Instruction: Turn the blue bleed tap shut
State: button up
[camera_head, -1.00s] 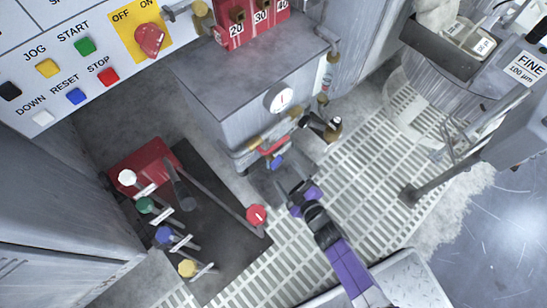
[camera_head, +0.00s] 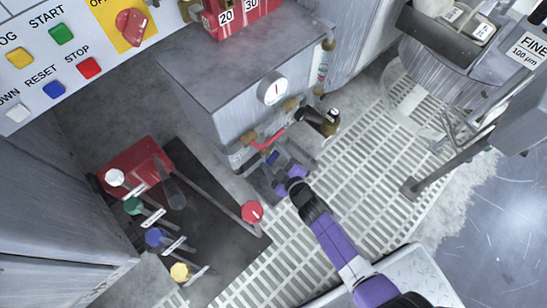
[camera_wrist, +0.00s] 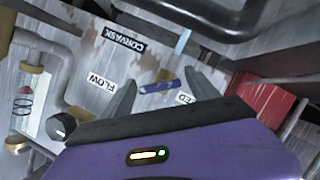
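The blue bleed tap (camera_head: 272,157) sits low on the front of the grey cabinet, under a red handle. In the wrist view the tap's blue bar (camera_wrist: 161,87) lies roughly level across the panel, by a partly hidden label ending in "ED". My gripper (camera_head: 283,176) is purple with dark fingers and is just in front of the tap. In the wrist view my gripper (camera_wrist: 162,98) is open, with one finger on each side of the bar and nothing held. The bar appears beyond the fingertips; I cannot tell whether they touch it.
A red handle (camera_head: 267,142) and a round gauge (camera_head: 272,89) are above the tap. A dark-capped fitting (camera_head: 325,121) juts out to the right. A red knob (camera_head: 252,212) on a long rod stands left of my arm. Grating (camera_head: 370,180) covers the floor.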

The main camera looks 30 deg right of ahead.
jog(key=c, duration=1.2)
jog(key=shift+o, duration=0.2)
jog(key=shift+r+p, duration=0.2)
jog(key=shift+p, duration=0.6)
jog(key=shift+r+m+p, duration=0.1)
jog(key=shift+m+p, duration=0.2)
jog(key=shift+p, duration=0.2)
jog(key=m+y+p, duration=0.1)
jog(key=p, duration=0.2)
jog(key=shift+g+p, duration=0.35)
jog(key=shift+g, duration=0.05)
jog(key=shift+m+y+p, duration=0.5)
jog(key=shift+m+p, duration=0.4)
jog(key=shift+p, duration=0.2)
jog(key=shift+f+m+g+y+p, duration=0.3)
jog(key=shift+m+g+y+p, duration=0.1)
jog(key=shift+m+y, duration=0.25)
jog(key=shift+m, duration=0.25)
